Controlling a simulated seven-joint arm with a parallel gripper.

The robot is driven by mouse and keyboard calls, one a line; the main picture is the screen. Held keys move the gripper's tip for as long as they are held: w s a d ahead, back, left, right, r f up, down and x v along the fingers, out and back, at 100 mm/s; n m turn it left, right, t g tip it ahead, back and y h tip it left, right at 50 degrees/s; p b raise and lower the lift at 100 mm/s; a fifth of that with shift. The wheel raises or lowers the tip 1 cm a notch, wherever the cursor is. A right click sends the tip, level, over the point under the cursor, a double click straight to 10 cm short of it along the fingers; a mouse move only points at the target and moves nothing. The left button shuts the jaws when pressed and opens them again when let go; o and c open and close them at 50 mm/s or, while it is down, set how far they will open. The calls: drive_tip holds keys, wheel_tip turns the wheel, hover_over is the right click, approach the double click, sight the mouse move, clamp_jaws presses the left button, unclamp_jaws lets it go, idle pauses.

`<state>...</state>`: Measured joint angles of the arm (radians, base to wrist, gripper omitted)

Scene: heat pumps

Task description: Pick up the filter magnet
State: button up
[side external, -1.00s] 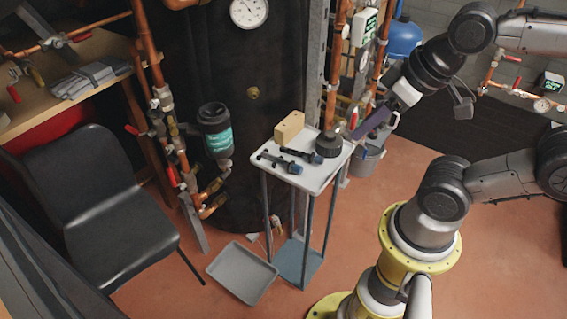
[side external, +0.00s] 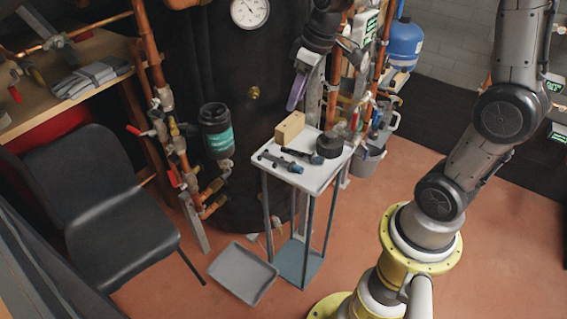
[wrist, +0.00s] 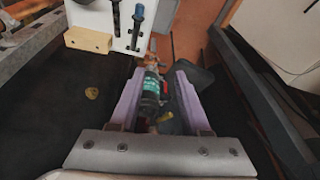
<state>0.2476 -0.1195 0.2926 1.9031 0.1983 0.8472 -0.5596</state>
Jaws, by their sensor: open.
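Two dark rod-like pieces with blue ends lie on the small white-topped stand: one (side external: 280,162) near its front left edge, the other (side external: 303,155) just behind. I cannot tell for certain which is the filter magnet. Both show at the top of the wrist view, one thin and black (wrist: 116,18), one with a blue end (wrist: 138,12). My gripper (side external: 295,95), with purple fingers, is above and behind the stand, in front of the dark tank. In the wrist view my gripper (wrist: 159,75) is open, with nothing held between its fingers.
The stand top (side external: 318,178) also carries a wooden block (side external: 289,128) and a round black cap (side external: 329,145). A black filter canister with a teal label (side external: 216,131) is on the pipes to the left. A grey tray (side external: 243,273) lies on the floor; a black chair (side external: 115,235) stands left.

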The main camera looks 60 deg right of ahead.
drive_tip(key=m+g, duration=0.1)
drive_tip(key=g, duration=0.1)
hover_over(298, 166)
wheel_tip(298, 166, down, 7)
drive_tip(key=shift+m+g+y, duration=0.5)
drive_tip(key=shift+m+y, duration=0.1)
drive_tip(key=shift+m, duration=0.1)
drive_tip(key=f, duration=1)
drive_tip(key=d+f, duration=0.1)
drive_tip(key=f, duration=0.3)
drive_tip(key=shift+s+f, duration=0.4)
drive_tip(key=shift+w+a+f, duration=0.1)
drive_tip(key=shift+w+f, duration=0.05)
drive_tip(key=shift+f, duration=0.8)
drive_tip(key=shift+w+a+f, duration=0.15)
drive_tip(key=shift+f, duration=0.8)
drive_tip(key=shift+w+a+f, duration=0.1)
drive_tip(key=shift+w+f, duration=0.05)
drive_tip(key=shift+f, duration=0.8)
clamp_jaws()
